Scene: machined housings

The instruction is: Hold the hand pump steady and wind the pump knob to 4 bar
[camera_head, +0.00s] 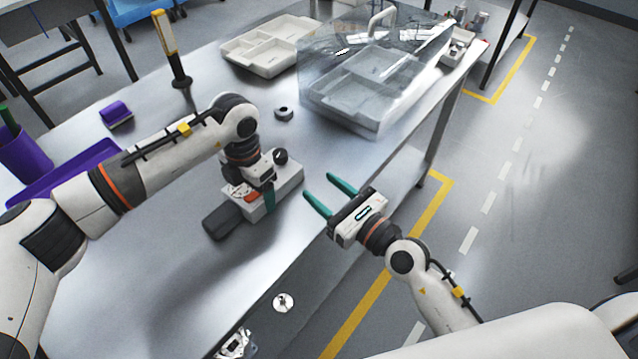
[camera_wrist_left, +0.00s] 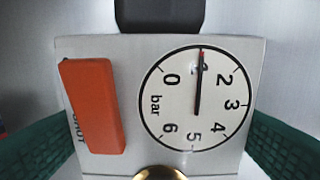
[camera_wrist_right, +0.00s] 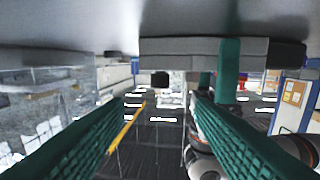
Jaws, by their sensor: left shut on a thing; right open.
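The hand pump (camera_head: 285,190) is a light grey block with a black handle (camera_head: 222,222), lying on the metal table. My left gripper (camera_head: 262,196) is shut on its body; the green fingers show on both sides in the left wrist view. There the dial's needle (camera_wrist_left: 199,80) points at about 1 bar, beside an orange lever (camera_wrist_left: 92,105). The black pump knob (camera_head: 280,156) is at the pump's far end. It also shows in the right wrist view (camera_wrist_right: 160,79), between and beyond the fingers. My right gripper (camera_head: 317,184) is open and empty, right of the pump and apart from it.
A clear box (camera_head: 350,100) with a tray inside and a white divided tray (camera_head: 262,62) stand at the back. A small dark ring (camera_head: 284,113) lies behind the pump. A purple tray (camera_head: 75,172) is at left. The table's right edge runs under my right gripper.

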